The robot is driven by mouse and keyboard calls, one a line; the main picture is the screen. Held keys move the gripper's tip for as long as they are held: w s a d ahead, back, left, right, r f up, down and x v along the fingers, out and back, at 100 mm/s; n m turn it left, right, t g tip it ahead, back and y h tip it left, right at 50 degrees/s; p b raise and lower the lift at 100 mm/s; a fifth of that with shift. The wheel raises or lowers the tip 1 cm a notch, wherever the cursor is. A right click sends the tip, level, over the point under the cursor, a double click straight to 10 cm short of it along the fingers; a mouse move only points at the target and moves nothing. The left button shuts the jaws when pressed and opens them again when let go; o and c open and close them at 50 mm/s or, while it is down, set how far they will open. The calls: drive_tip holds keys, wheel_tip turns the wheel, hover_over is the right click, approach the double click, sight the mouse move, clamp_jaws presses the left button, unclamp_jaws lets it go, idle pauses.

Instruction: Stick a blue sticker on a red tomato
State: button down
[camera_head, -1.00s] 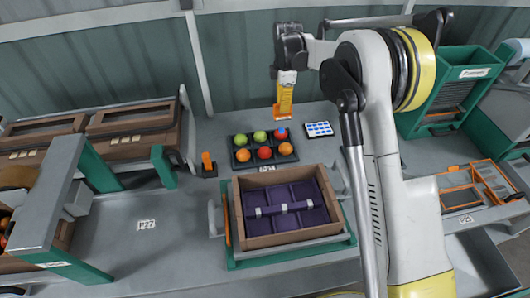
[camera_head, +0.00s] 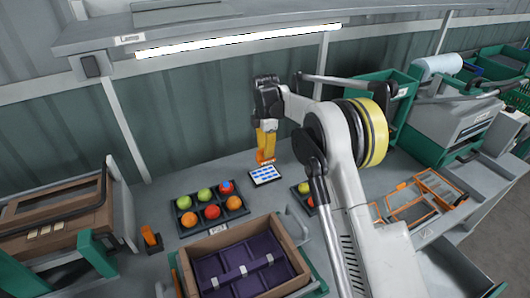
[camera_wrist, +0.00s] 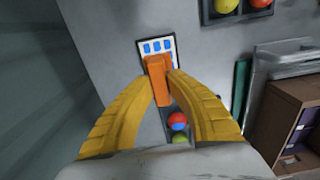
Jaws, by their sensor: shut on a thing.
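My gripper (camera_head: 265,150) is shut on an orange tool (camera_head: 264,158), whose lower end is at the sticker sheet's far edge; I cannot tell whether it touches. The tool also shows between the yellow fingers in the wrist view (camera_wrist: 158,82). The white sheet (camera_head: 254,182) bears rows of blue stickers and is partly hidden by the tool in the wrist view (camera_wrist: 140,45). A red tomato (camera_head: 231,191) with a blue patch on top sits in the dark tray's back right spot. It also shows in the wrist view (camera_wrist: 177,117). Another red tomato (camera_head: 212,211) without blue sits in the front middle.
The dark tray (camera_head: 199,208) also holds green and orange tomatoes. A wooden crate with purple lining (camera_head: 192,248) stands in front. An orange-topped holder (camera_head: 150,237) stands left.

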sight(265, 164)
drive_tip(key=shift+a+f+b, duration=0.2)
drive_tip(key=shift+f+b, duration=0.15)
drive_tip(key=shift+f, duration=0.25)
drive_tip(key=shift+f+b, duration=1.15)
drive_tip(key=shift+f, duration=1.1)
drive_tip(key=shift+f+b, duration=0.35)
drive_tip(key=shift+f, duration=0.2)
drive_tip(key=shift+r, duration=0.15)
drive_tip(key=shift+r+p, duration=1.95)
drive_tip(key=shift+r, duration=1.45)
drive_tip(key=shift+s, duration=0.1)
